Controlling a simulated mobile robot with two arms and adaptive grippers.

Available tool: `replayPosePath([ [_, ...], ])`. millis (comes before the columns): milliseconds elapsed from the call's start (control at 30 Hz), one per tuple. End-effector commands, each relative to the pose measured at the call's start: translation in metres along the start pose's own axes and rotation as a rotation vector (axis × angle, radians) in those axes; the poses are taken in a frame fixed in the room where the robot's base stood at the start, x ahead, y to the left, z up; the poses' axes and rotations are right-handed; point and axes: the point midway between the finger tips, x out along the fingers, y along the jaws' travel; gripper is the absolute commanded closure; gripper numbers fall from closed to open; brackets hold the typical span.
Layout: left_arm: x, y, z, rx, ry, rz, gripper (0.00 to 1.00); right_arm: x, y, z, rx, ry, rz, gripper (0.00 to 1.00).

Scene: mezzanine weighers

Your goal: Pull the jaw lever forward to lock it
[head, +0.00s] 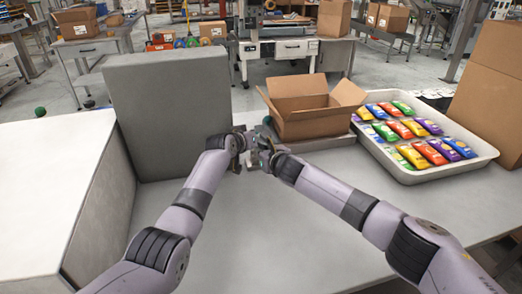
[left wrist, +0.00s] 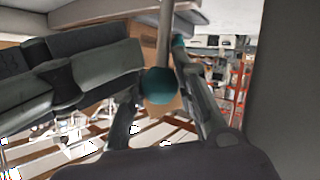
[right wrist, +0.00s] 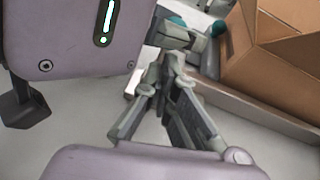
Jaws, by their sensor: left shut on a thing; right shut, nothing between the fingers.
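The jaw lever shows in the left wrist view as a grey rod (left wrist: 165,35) with a round teal knob (left wrist: 160,86). My left gripper (left wrist: 158,72) has its fingers on both sides of the knob and is shut on it. In the head view my left gripper (head: 243,142) is beside the open carton, mostly hidden by its own wrist. My right gripper (head: 266,152) is right next to it. In the right wrist view my right gripper (right wrist: 167,62) is shut and empty, its tips close to the left gripper. The jaw itself is not clearly visible.
An open cardboard box (head: 305,125) stands just beyond the grippers. A white tray (head: 430,178) of colourful packets is at the right, with a large carton (head: 490,95) beyond. A grey block (head: 165,100) and a white box (head: 50,190) are at the left. The near tabletop (head: 285,245) is clear.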

Motion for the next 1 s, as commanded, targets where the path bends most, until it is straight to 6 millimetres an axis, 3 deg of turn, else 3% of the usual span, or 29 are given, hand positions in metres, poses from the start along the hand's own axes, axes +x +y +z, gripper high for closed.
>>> replayPosePath([
  [867, 0.000, 0.002, 0.000, 0.000, -0.002, 0.003, 1.00, 0.010, -0.003, 0.013, 0.000, -0.002, -0.004, 1.00],
  [900, 0.000, 0.002, 0.001, 0.000, -0.002, 0.003, 0.73, 0.010, -0.003, 0.014, 0.000, -0.003, -0.004, 1.00],
  [1000, 0.000, 0.003, 0.001, 0.000, -0.003, 0.004, 0.67, 0.010, -0.004, 0.014, 0.000, -0.003, -0.004, 1.00],
])
